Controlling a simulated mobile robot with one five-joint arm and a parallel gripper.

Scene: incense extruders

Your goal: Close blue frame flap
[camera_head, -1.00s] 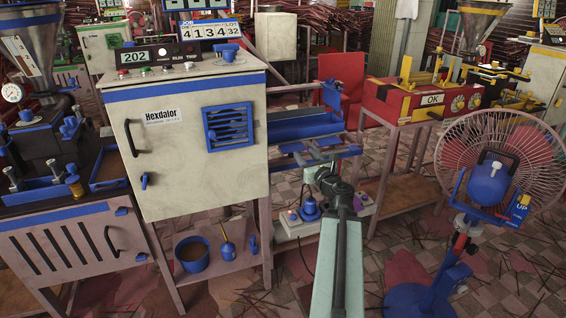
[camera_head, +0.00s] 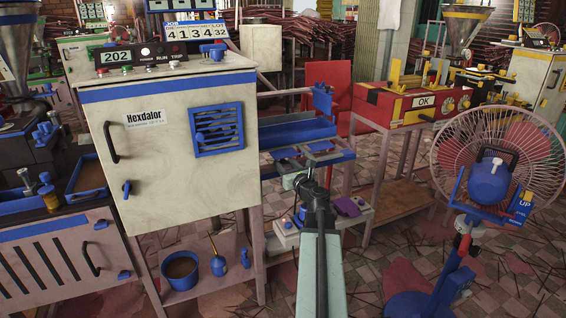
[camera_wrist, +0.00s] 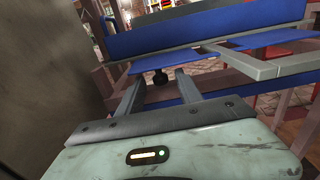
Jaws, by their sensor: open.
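A blue trough (camera_head: 300,133) is fixed to the right of the cream cabinet; it also spans the top of the wrist view (camera_wrist: 200,30). Below it is a flat frame with blue panels (camera_head: 335,157), likely the blue frame flap. I cannot tell how far the flap is open. My gripper (camera_wrist: 158,84) is open and empty, its fingers pointing toward the frame's underside. In the head view, my gripper (camera_head: 308,180) is just below and in front of the frame.
The cabinet (camera_head: 165,150) stands close on the left; its dark side (camera_wrist: 40,70) fills the left of the wrist view. A caged fan (camera_head: 490,175) stands at right. A red machine (camera_head: 405,105) sits on a stand behind. A low box (camera_head: 290,230) lies below my gripper.

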